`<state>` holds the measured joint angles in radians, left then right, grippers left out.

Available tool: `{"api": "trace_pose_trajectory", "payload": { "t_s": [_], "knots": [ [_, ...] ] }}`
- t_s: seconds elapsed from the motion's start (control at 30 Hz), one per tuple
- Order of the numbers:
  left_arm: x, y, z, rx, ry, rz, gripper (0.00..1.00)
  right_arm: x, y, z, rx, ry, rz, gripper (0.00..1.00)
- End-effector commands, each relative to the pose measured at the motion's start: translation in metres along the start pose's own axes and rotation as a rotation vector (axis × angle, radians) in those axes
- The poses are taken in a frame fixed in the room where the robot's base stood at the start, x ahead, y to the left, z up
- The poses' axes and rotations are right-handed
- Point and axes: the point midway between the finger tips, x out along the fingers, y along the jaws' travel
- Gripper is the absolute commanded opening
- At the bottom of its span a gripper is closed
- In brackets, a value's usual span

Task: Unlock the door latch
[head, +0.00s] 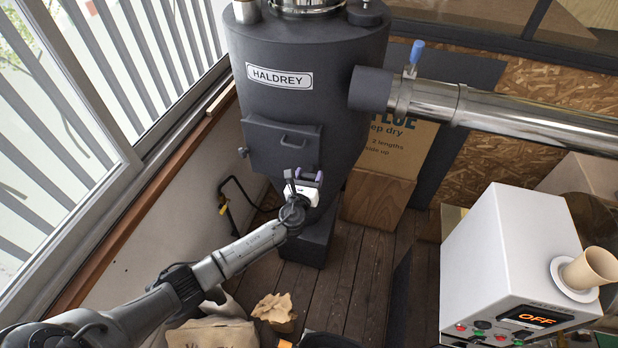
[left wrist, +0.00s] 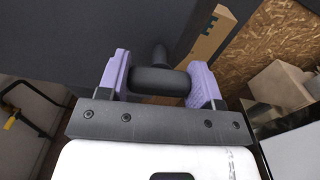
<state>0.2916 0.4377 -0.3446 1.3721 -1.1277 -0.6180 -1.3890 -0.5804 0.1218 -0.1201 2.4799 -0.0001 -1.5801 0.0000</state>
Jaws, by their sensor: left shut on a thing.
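My left gripper (head: 307,176) is at the lower right of this door. In the left wrist view its purple fingers are shut on a dark rounded latch handle (left wrist: 160,80), one finger at each end. A short dark stem runs from the handle toward the dark surface behind. In the head view the gripper hides the latch, so I cannot tell its lock position. My right gripper is in neither view.
A steel pipe (head: 530,119) with a blue-handled valve runs right from the drum (head: 345,50). A white machine (head: 520,240) reading OFF stands at the right. A slatted window (head: 70,110) is at the left. A torn paper bag (head: 273,309) lies on the plank floor.

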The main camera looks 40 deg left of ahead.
Motion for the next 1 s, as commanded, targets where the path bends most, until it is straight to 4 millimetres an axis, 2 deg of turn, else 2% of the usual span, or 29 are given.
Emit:
{"api": "trace_pose_trajectory", "payload": {
  "t_s": [0.3, 1.0],
  "knots": [
    [0.0, 0.001, -0.004, -0.282, 0.0, 0.001, 0.36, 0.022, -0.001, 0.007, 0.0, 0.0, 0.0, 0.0],
    [0.0, 0.002, -0.005, -0.949, 0.001, 0.001, 0.36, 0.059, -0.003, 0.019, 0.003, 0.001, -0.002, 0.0]
  ]
}}
